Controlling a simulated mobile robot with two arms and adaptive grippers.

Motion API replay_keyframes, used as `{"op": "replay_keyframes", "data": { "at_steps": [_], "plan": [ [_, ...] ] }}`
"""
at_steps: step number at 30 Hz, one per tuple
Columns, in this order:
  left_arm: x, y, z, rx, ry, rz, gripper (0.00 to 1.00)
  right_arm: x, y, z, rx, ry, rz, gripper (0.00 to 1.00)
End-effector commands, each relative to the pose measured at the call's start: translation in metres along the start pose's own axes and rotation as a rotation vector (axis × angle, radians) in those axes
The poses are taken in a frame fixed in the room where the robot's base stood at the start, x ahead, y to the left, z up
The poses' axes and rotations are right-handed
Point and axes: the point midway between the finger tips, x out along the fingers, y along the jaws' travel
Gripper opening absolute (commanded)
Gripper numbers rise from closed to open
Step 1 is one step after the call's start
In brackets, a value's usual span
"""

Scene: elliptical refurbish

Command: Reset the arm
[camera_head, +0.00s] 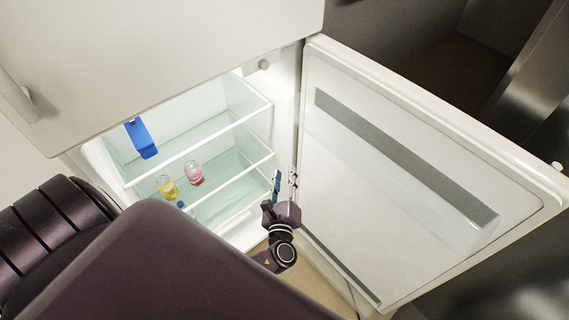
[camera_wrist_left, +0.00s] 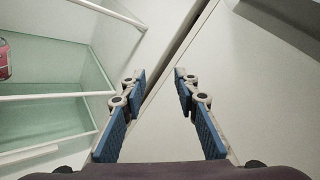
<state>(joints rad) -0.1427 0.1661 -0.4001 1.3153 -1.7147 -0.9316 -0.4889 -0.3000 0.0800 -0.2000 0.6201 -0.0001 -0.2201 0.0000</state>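My left gripper (camera_head: 284,186) is in front of the open fridge, by the hinge side of the open door (camera_head: 395,170). In the left wrist view my left gripper (camera_wrist_left: 158,110) shows its two blue-padded fingers apart, with nothing between them. The fridge's inner side wall and the door's inner face lie beyond the fingers. My right gripper is not in view.
Glass shelves (camera_head: 215,130) hold a blue object (camera_head: 141,138), a yellow jar (camera_head: 167,187) and a pink jar (camera_head: 195,173). The pink jar also shows in the left wrist view (camera_wrist_left: 4,60). The closed upper door (camera_head: 160,60) overhangs the opening.

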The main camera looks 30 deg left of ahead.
Motion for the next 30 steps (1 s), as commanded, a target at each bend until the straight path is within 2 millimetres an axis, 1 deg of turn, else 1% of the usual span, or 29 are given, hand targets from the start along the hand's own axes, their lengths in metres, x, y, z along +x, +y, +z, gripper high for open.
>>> {"op": "replay_keyframes", "data": {
  "at_steps": [10, 12, 14, 17, 19, 20, 21, 23, 24, 26, 27, 29, 30],
  "plan": [
    [0.0, 0.0, 0.0, 0.0, 0.0, 0.001, 0.28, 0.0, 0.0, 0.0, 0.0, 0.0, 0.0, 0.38],
    [-0.001, 0.006, -0.006, -0.007, 0.014, 0.013, 0.28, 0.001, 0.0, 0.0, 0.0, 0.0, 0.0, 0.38],
    [-0.003, 0.019, -0.017, -0.022, 0.041, 0.041, 0.28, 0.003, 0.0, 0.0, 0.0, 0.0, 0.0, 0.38],
    [-0.011, 0.058, -0.049, -0.08, 0.125, 0.129, 0.28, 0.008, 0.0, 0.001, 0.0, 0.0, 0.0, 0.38],
    [-0.023, 0.095, -0.081, -0.146, 0.202, 0.222, 0.28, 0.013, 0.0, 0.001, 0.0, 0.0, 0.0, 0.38],
    [-0.03, 0.112, -0.095, -0.178, 0.237, 0.267, 0.28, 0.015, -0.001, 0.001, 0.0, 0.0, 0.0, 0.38],
    [-0.042, 0.134, -0.114, -0.227, 0.281, 0.329, 0.28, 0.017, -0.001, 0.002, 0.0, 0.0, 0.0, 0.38],
    [-0.061, 0.167, -0.141, -0.302, 0.339, 0.426, 0.28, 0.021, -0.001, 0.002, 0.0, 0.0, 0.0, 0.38],
    [-0.076, 0.188, -0.158, -0.355, 0.375, 0.494, 0.28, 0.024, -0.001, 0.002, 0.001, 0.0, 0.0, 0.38],
    [-0.101, 0.218, -0.183, -0.442, 0.422, 0.599, 0.28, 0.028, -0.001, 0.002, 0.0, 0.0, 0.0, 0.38],
    [-0.12, 0.238, -0.198, -0.504, 0.447, 0.673, 0.28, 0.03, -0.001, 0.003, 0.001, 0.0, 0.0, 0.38],
    [-0.15, 0.265, -0.221, -0.605, 0.476, 0.787, 0.28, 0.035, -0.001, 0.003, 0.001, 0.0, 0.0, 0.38],
    [-0.172, 0.282, -0.235, -0.678, 0.488, 0.868, 0.28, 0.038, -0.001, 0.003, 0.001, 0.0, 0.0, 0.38]
  ]
}}
